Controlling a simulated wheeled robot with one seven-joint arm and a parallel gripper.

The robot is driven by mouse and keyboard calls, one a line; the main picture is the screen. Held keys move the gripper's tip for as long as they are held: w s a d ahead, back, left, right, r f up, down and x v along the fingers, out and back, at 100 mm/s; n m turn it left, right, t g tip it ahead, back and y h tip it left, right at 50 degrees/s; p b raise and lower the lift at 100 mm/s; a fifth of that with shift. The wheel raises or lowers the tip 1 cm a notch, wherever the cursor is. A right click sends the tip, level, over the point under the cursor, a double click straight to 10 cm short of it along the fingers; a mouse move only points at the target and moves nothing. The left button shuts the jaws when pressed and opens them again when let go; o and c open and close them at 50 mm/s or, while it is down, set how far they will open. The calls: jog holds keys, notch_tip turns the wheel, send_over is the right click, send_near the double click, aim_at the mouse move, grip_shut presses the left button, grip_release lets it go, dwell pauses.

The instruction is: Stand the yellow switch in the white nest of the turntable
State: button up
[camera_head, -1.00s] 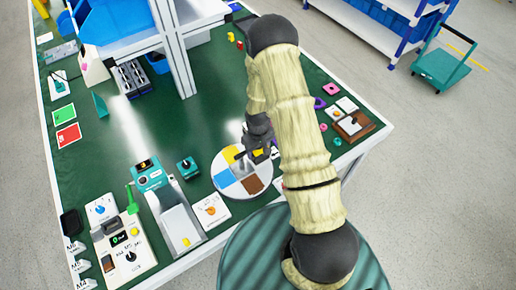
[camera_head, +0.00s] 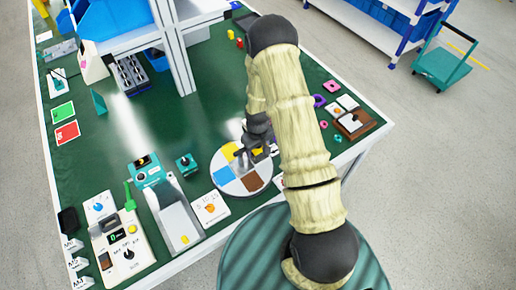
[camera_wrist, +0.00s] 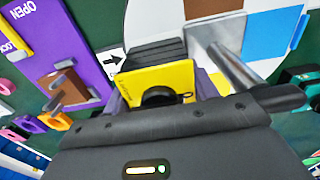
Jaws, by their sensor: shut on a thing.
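The yellow switch (camera_wrist: 160,84) fills the middle of the wrist view, with a round black knob on its near face and a ridged black body behind. My gripper (camera_head: 257,150) is shut on it, over the right rear part of the turntable. The turntable (camera_head: 242,189) is a round white disc with yellow, blue and brown sectors. In the wrist view its white surface (camera_wrist: 160,22) lies just beyond the switch. A grey metal post (camera_wrist: 228,62) stands close to the right of the switch. The white nest is not clearly distinguishable, and I cannot tell whether the switch touches it.
A purple panel marked OPEN (camera_wrist: 62,52) and a card with a black arrow (camera_wrist: 111,62) lie left of the switch. A teal knob box (camera_head: 187,164) and a white card with an orange knob (camera_head: 211,208) stand near the turntable. Green table (camera_head: 140,125) is bare farther left.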

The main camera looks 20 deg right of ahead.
jog(key=shift+s+f, duration=0.45)
jog(key=shift+f, duration=0.1)
jog(key=o, duration=0.9)
jog(key=shift+o, duration=0.2)
jog(key=shift+r, duration=0.1)
jog(key=shift+o, duration=0.3)
jog(key=shift+w+r+b, duration=0.3)
jog(key=shift+r, duration=0.25)
notch_tip(320, 180, up, 17)
jog(key=b, duration=0.2)
jog(key=shift+b, duration=0.4)
jog(key=shift+r, duration=0.1)
